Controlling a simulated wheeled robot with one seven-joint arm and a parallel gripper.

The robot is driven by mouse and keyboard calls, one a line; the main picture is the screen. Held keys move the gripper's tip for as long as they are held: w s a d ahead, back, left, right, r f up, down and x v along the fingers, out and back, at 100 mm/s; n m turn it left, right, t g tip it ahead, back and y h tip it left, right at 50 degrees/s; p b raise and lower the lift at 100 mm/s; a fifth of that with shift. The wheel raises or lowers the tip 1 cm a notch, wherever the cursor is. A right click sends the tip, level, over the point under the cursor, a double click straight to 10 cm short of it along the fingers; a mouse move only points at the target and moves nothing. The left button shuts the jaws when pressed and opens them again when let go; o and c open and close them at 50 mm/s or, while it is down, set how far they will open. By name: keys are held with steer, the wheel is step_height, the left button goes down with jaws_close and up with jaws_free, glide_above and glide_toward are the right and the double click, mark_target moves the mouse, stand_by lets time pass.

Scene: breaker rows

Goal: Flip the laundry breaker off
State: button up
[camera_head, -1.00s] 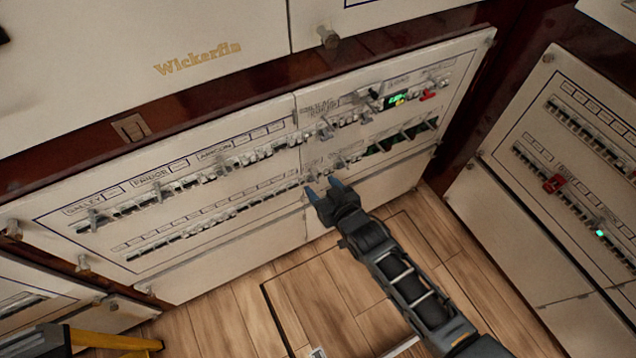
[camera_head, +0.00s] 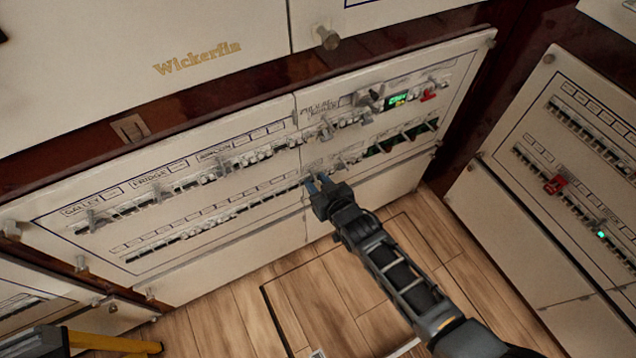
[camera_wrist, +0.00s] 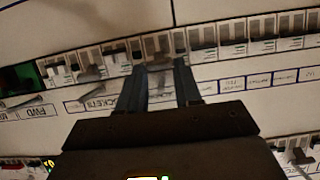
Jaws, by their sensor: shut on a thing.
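My gripper (camera_head: 318,182) is at the lower breaker row (camera_head: 215,222) of the middle panel, near the panel's centre seam. Its two blue fingers are shut on a small breaker lever, which shows as a blurred grey shape between them in the wrist view (camera_wrist: 160,78). The fingers cover much of the lever, and I cannot tell its position. The labels near it are too small or blurred to read, so I cannot tell whether it is the laundry breaker. The wrist view shows the row (camera_wrist: 235,42) upside down, with white breakers on both sides of the fingers.
An upper breaker row (camera_head: 215,165) with larger levers runs above. A green-lit display (camera_head: 397,100) and a red switch (camera_head: 428,95) sit at its right. Another panel (camera_head: 560,190) stands at the right, and a yellow object (camera_head: 110,342) is at the lower left. Wooden floor is below.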

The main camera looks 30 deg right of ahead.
steer(key=shift+c, duration=1.4)
steer(key=shift+f+b, duration=0.15)
steer(key=shift+b, duration=0.2)
step_height(320, 180, down, 6)
steer(key=t+b, duration=1.2)
steer(key=b, duration=2)
steer(key=shift+t+b, duration=0.3)
steer(key=o, duration=1)
